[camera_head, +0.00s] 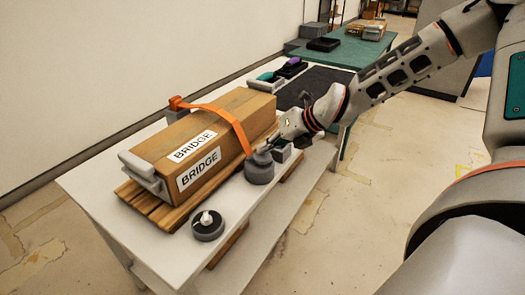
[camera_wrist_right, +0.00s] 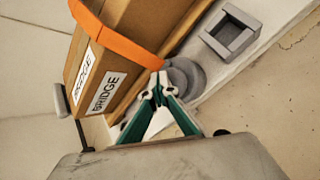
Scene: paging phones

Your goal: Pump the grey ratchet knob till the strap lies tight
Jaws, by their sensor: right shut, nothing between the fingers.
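The grey ratchet knob (camera_head: 259,168) stands at the near side of the brown box, and it also shows in the right wrist view (camera_wrist_right: 187,74). The orange strap (camera_head: 228,119) runs over the box from an orange fitting (camera_head: 177,103) at the far side down toward the knob; I cannot tell how tight it lies. My right gripper (camera_head: 268,147) is shut and empty, right by the knob. In the right wrist view its fingertips (camera_wrist_right: 157,80) meet beside the knob's edge; whether they touch it is unclear. My left gripper is not in view.
The box (camera_head: 222,157), labelled BRIDGE, sits on a wooden pallet (camera_head: 152,206) on a white table (camera_head: 88,185). A dark round piece with a white knob (camera_head: 208,225) stands in front. A green table (camera_head: 343,53) stands behind.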

